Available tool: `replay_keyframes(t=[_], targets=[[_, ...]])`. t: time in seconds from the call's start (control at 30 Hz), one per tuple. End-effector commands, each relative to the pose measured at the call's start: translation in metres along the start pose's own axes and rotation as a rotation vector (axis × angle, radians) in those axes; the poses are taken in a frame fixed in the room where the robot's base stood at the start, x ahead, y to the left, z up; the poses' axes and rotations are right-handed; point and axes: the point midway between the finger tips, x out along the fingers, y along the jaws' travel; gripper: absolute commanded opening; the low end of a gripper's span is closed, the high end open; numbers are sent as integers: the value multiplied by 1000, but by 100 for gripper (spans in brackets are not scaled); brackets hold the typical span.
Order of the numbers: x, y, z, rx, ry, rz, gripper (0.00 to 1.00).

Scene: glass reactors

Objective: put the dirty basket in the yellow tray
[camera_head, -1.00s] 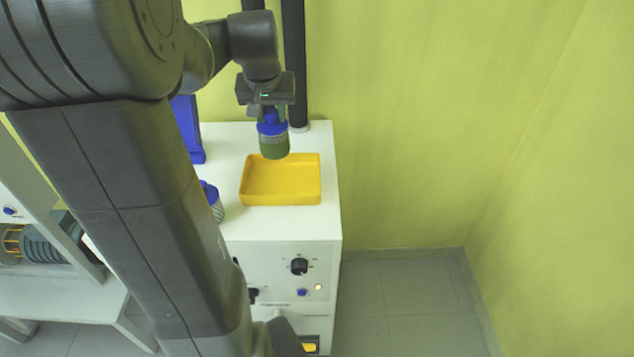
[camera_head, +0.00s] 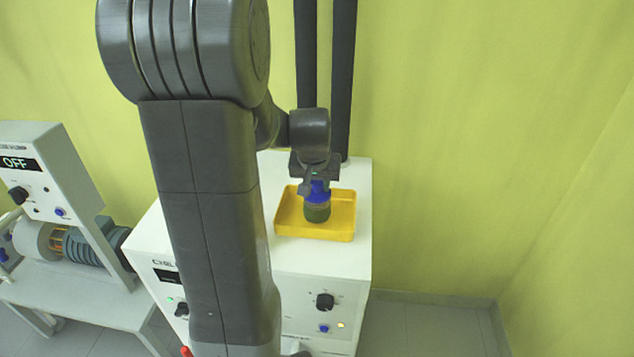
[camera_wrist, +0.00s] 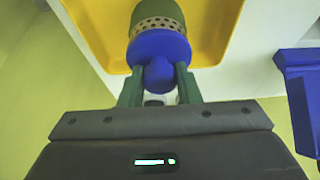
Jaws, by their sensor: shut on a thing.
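The dirty basket (camera_head: 317,211) has a blue top and a dark green lower part. My gripper (camera_head: 316,183) is shut on its blue top and holds it upright. In the head view the basket is over or inside the yellow tray (camera_head: 341,235); I cannot tell whether its bottom touches the tray floor. In the wrist view the basket (camera_wrist: 158,38) shows a blue cap, a perforated band and a green part, with my gripper's fingers (camera_wrist: 158,85) on either side of the blue knob. The tray (camera_wrist: 218,30) shows behind it.
The tray stands on a white cabinet (camera_head: 325,262) with knobs on its front. Two dark vertical pipes (camera_head: 342,80) rise behind it. A blue object (camera_wrist: 300,95) is at the right in the wrist view. A machine (camera_head: 75,245) stands on a bench at the left.

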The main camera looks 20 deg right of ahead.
Motion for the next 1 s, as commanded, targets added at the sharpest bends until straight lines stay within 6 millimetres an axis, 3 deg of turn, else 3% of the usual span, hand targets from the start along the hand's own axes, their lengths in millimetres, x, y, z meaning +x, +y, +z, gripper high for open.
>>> replay_keyframes(t=[0.17,0.2,0.3,0.7,1.0], targets=[[4,0,1,0,1,0,0],[3,0,1,0,0,0,38],[2,0,1,0,0,0,52],[-5,0,-1,0,3,0,52],[-54,0,-1,0,7,-1,52]])
